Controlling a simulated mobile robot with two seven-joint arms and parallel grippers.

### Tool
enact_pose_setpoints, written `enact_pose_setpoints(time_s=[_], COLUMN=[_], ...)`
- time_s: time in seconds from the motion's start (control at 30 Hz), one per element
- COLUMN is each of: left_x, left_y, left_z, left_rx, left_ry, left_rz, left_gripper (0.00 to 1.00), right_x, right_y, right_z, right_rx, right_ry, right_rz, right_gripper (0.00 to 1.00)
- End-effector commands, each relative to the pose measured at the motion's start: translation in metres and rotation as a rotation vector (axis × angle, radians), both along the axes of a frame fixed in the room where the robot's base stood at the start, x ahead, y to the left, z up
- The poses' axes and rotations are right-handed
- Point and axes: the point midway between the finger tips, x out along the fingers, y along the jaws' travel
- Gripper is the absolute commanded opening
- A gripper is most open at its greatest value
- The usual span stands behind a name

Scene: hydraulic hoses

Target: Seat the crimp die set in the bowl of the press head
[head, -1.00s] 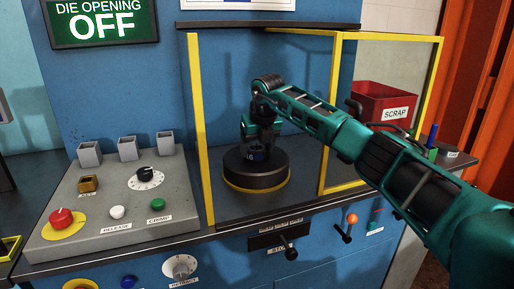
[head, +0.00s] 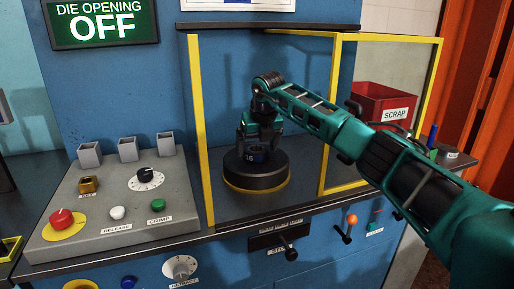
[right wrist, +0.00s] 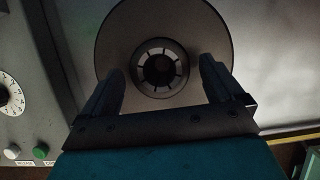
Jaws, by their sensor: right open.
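The press head (head: 257,181) is a black round block with a yellow ring at its base, on the bench inside the yellow-framed guard. The crimp die set (head: 257,158), a small dark ring with a number on its side, sits upright at the middle of its top. In the right wrist view the die set (right wrist: 160,68) shows as a segmented ring, centred in the round press head (right wrist: 205,35). My right gripper (head: 260,150) is open above it, pointing down, with one finger on each side and gaps visible. My left gripper is not in view.
Yellow guard posts (head: 200,130) and a swung-out panel (head: 385,110) stand close around my right arm. A control panel (head: 120,205) with knobs and buttons is at left. A red scrap bin (head: 382,103) is behind at right. The display (head: 100,22) reads die opening off.

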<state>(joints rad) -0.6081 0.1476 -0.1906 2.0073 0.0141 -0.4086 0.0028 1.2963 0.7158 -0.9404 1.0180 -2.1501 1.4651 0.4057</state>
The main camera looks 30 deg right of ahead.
Motion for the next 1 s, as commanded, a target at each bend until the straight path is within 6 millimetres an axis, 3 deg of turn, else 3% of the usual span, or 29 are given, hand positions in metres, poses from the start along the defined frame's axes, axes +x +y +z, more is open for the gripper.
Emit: enact_pose_setpoints(time_s=[0.3, 0.5, 0.7, 1.0], left_x=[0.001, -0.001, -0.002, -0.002], left_y=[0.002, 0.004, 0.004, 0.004], left_z=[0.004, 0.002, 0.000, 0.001], left_rx=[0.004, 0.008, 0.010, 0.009], left_ry=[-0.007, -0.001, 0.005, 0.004], left_rz=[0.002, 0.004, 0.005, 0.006], left_gripper=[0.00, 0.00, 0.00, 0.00], right_x=[-0.024, -0.036, -0.042, -0.042], right_y=[0.005, 0.009, 0.010, 0.010], right_z=[0.063, 0.093, 0.104, 0.105], right_rx=[-0.002, 0.000, -0.001, 0.000], right_ry=[-0.006, -0.003, -0.002, -0.001], right_rz=[0.001, 0.001, 0.000, 0.000], right_gripper=[0.94, 0.94, 0.94, 0.94])
